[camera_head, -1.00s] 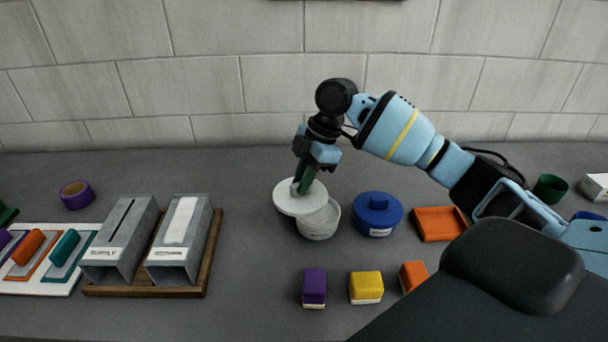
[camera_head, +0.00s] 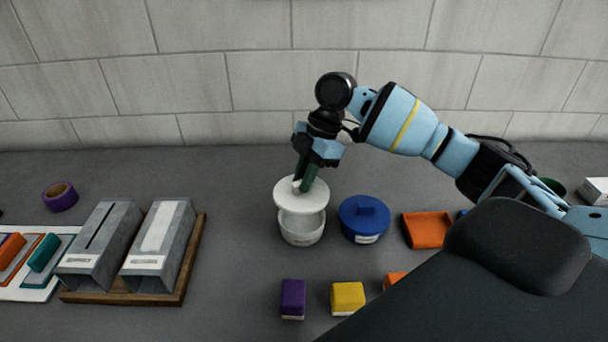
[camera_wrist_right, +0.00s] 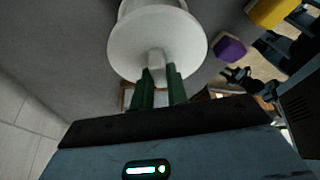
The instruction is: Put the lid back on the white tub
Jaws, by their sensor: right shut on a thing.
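The round white lid (camera_head: 310,199) is held by its knob in my right gripper (camera_head: 303,186), whose green fingers are shut on it. The lid is over the back part of the white tub (camera_head: 302,233). The tub's front wall and part of its opening show below the lid, which looks raised above the rim. In the right wrist view, the lid (camera_wrist_right: 185,42) is in front of my right gripper (camera_wrist_right: 158,80) and covers most of the tub, part of which shows at the top edge. My left gripper is out of view.
A blue lidded tub (camera_head: 364,224) stands close to the right, then an orange tray (camera_head: 427,230). Purple (camera_head: 292,299) and yellow (camera_head: 348,298) blocks lie in front. Grey metal holders (camera_head: 160,245) on a wooden base (camera_head: 196,262) stand left. A concrete-block wall is behind.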

